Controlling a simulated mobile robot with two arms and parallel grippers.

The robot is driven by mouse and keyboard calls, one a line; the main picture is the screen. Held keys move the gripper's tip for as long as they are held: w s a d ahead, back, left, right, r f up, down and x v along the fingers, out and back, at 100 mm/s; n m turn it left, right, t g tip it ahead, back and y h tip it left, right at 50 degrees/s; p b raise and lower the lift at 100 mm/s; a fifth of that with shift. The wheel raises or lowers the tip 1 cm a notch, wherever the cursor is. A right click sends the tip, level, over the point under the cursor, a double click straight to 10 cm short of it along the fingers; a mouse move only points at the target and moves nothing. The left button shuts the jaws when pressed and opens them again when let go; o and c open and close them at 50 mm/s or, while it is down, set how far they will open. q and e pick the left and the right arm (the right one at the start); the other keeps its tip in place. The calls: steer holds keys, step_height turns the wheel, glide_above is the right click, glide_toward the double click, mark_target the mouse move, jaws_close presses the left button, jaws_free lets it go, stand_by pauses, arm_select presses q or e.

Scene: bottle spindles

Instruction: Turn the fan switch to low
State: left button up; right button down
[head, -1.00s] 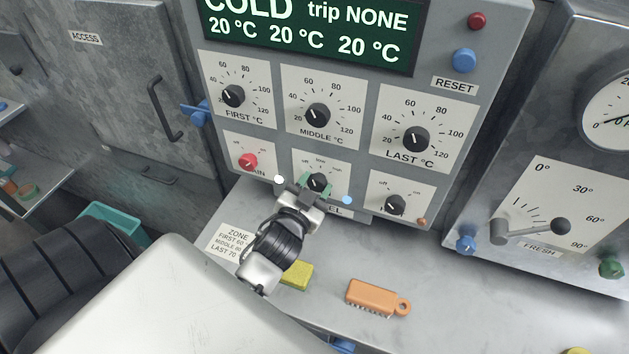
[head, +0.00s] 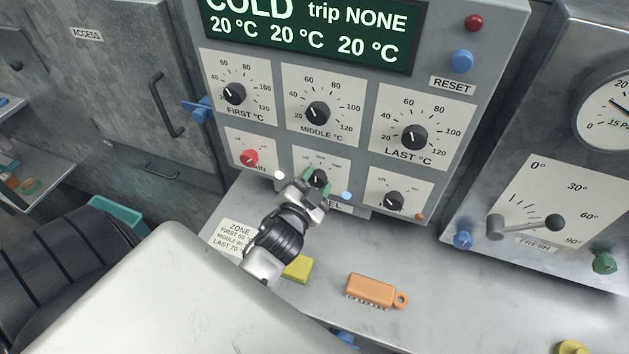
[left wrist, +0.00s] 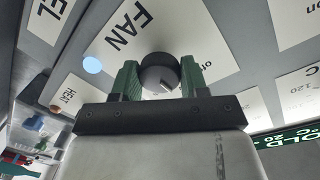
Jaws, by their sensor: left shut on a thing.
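The fan switch (head: 319,177) is a small black knob on the white lower-middle plate of the grey control panel, with off, low and high marks above it. My left gripper (head: 317,183) reaches it from below, its green fingers on either side of the knob. In the left wrist view the fan switch (left wrist: 159,73) sits between the green fingers of my left gripper (left wrist: 160,80), shut on it. The knob's white pointer line shows there. The gripper hides part of the plate in the head view, so the exact setting is hard to read. My right gripper is not in view.
The red main knob (head: 249,157) is left of the fan switch and the black heat knob (head: 394,201) is right. An orange brush (head: 371,290) and a yellow block (head: 298,268) lie on the bench below. A round gauge (head: 606,112) is at far right.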

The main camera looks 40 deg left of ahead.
arm_select(q)
steer(key=o, duration=0.9)
steer(key=shift+o, duration=0.2)
steer(key=b+v, duration=0.2)
steer(key=v, duration=0.8)
steer(key=shift+s+b, duration=0.4)
